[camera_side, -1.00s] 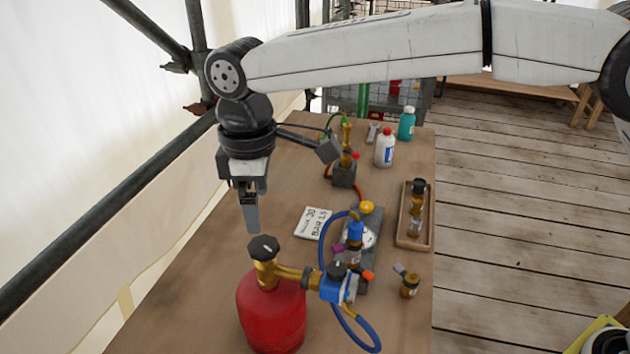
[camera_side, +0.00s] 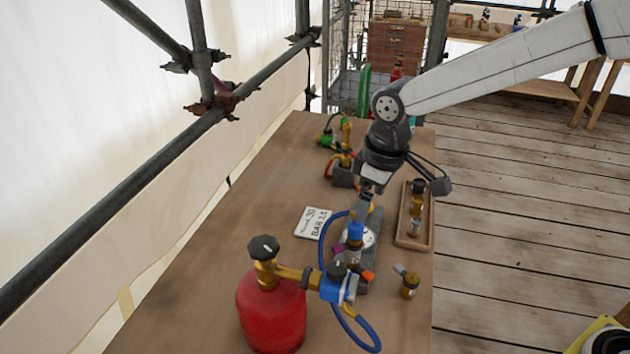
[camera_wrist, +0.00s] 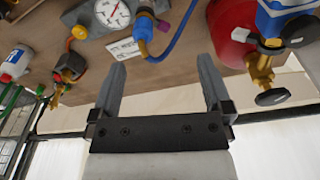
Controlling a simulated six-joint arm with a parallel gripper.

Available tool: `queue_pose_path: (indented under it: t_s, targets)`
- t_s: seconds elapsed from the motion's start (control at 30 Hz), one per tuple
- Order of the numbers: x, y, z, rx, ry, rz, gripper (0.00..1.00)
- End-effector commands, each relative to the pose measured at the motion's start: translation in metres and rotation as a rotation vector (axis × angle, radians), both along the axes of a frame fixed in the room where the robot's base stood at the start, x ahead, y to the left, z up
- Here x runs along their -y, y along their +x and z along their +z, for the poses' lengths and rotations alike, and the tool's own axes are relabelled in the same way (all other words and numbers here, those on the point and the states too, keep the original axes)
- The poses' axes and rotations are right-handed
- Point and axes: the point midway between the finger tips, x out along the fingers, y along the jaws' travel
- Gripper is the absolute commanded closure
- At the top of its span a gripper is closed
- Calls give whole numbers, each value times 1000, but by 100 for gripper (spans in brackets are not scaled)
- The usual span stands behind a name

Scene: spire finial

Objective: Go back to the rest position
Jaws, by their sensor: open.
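My gripper (camera_side: 368,192) is above the far part of the bench, just behind the grey gauge unit in the side view. Its fingers are small and partly lost against the gauge unit there. In the wrist view my gripper (camera_wrist: 161,65) has its two grey fingers wide apart with nothing between them. The red gas cylinder (camera_side: 270,312) stands at the bench's near end, with a black knob (camera_side: 263,248) on its brass valve. A blue regulator (camera_side: 338,286) is on the brass arm at its side. The cylinder also shows in the wrist view (camera_wrist: 230,35).
A white card (camera_side: 313,223) lies left of the gauge unit. A wooden tray (camera_side: 429,238) holds a brass fitting at right. A small brass fitting (camera_side: 410,286) stands nearer. Scaffold poles (camera_side: 150,150) run along the left. The bench's left side is clear.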

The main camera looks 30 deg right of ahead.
Motion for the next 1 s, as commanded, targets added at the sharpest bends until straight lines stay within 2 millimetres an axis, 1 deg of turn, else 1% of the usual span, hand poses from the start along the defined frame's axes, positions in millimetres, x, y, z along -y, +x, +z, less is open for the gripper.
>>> queue_pose_path:
  t_s: [0.03,0.2,0.27,0.4,0.5,0.6,0.7,0.83,1.0]
  targets:
    - [16,-7,-5,6,4,-43,0]
    - [59,-31,-23,31,18,-178,0]
    - [73,-42,-29,41,24,-228,0]
    - [104,-70,-44,63,34,-337,0]
    - [121,-90,-53,78,41,-411,0]
    - [134,-107,-60,93,47,-470,0]
    - [142,-120,-66,102,51,-510,0]
    - [147,-128,-69,108,54,-537,0]
    - [148,-129,-70,109,54,-541,0]
